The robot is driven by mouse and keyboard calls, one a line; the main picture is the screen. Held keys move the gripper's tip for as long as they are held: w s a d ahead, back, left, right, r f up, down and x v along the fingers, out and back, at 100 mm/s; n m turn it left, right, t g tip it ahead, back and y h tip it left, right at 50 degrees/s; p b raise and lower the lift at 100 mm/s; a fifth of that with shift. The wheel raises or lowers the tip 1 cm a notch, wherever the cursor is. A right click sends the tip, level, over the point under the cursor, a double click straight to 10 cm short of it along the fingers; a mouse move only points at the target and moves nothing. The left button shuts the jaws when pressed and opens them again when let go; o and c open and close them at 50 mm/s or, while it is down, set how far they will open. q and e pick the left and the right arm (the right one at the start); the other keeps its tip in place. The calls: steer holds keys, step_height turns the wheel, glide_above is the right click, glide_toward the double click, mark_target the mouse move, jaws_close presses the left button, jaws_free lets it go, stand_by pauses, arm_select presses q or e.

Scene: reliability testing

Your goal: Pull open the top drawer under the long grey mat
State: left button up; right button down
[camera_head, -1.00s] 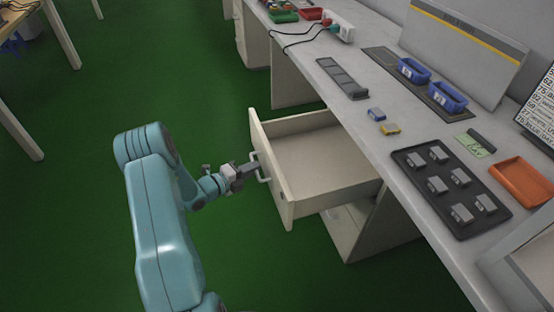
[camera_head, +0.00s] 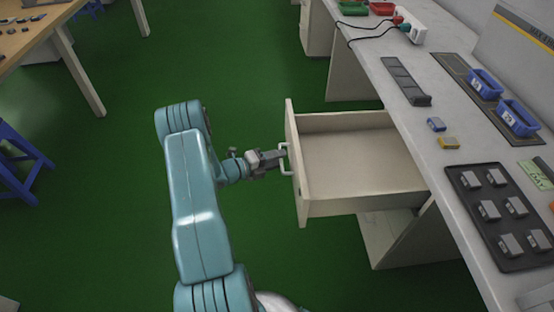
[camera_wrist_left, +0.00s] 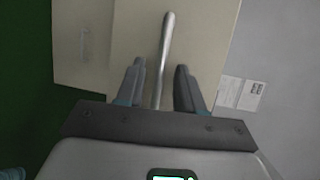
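The cream top drawer (camera_head: 350,160) stands well out from under the grey desk and is empty inside. Its front panel (camera_head: 302,190) faces left and carries a pale bar handle (camera_head: 284,160). My left gripper (camera_head: 280,156) is at this handle. In the left wrist view the metal handle (camera_wrist_left: 164,45) runs between the two fingers of my left gripper (camera_wrist_left: 160,82). Gaps show on both sides of the bar, so the gripper looks open around it. The long grey mat (camera_head: 450,66) lies on the desk top. My right gripper is not in view.
Blue bins (camera_head: 484,84) stand on the mat. A black tray (camera_head: 470,205) with several grey blocks and a dark compartment strip (camera_head: 405,80) lie on the desk. A wooden table (camera_head: 35,38) and a blue stool (camera_head: 25,165) are at left. Green floor before the drawer is clear.

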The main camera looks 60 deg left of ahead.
arm_select(q)
steer(key=shift+d, duration=0.1)
steer(key=s+r+p, duration=0.1)
steer(key=s+r, duration=0.2)
steer(key=s, duration=1.3)
steer(key=shift+p, duration=0.4)
